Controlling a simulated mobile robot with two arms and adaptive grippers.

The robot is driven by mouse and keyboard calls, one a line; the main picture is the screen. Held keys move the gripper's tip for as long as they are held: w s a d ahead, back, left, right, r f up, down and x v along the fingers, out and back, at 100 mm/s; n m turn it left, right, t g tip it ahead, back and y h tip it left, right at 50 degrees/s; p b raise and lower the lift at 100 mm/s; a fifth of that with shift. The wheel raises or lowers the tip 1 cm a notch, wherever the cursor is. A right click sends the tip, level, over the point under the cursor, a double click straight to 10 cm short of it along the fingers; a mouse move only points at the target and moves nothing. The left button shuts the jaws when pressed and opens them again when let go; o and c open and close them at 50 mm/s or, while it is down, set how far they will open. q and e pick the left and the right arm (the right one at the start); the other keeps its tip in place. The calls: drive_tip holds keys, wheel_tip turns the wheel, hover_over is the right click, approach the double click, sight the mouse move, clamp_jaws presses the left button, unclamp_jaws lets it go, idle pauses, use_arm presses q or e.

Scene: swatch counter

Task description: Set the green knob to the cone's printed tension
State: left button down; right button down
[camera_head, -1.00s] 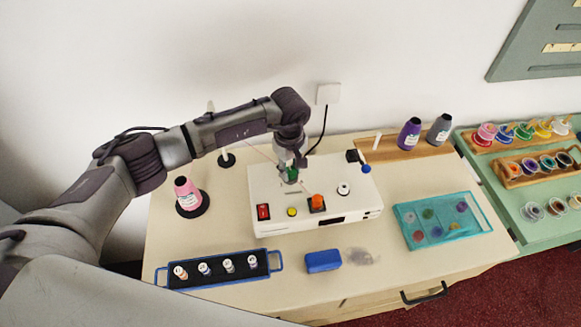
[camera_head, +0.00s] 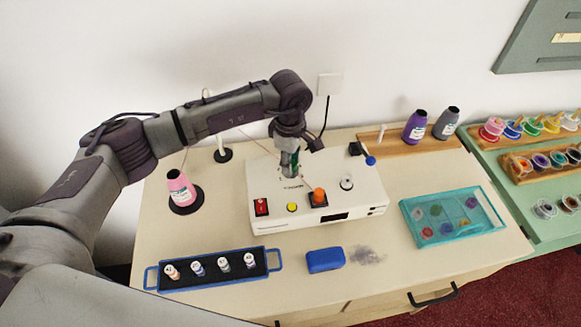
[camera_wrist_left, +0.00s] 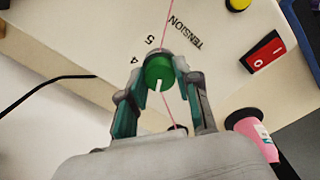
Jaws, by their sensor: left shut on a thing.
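The green knob (camera_wrist_left: 159,70) is on the sloping top of the white machine (camera_head: 268,212). In the left wrist view it sits between both fingers of my left gripper (camera_wrist_left: 162,84), which are shut on it. Its white pointer mark faces the bottom of that picture. The printed numbers 4 and 5 and the word TENSION show beside the knob. In the head view my left gripper (camera_head: 290,172) reaches down to the machine and mostly hides the knob. The pink cone (camera_head: 180,187) stands upright on a black base at left; its label is too small to read.
A red switch (camera_head: 261,207), a yellow button (camera_head: 292,207) and an orange knob (camera_head: 319,195) are on the machine. A blue-handled tray (camera_head: 215,283) with several small spools, a blue block (camera_head: 325,260) and a teal box (camera_head: 452,241) lie in front and to the right.

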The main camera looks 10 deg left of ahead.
use_arm(q)
drive_tip(key=n+b, duration=0.3)
drive_tip(key=shift+f, duration=0.15)
drive_tip(key=shift+n+b, duration=0.85)
drive_tip(key=shift+n, duration=0.75)
drive_tip(key=shift+r, duration=0.2)
drive_tip(key=c, duration=0.8)
unclamp_jaws()
wheel_tip(320, 180, up, 12)
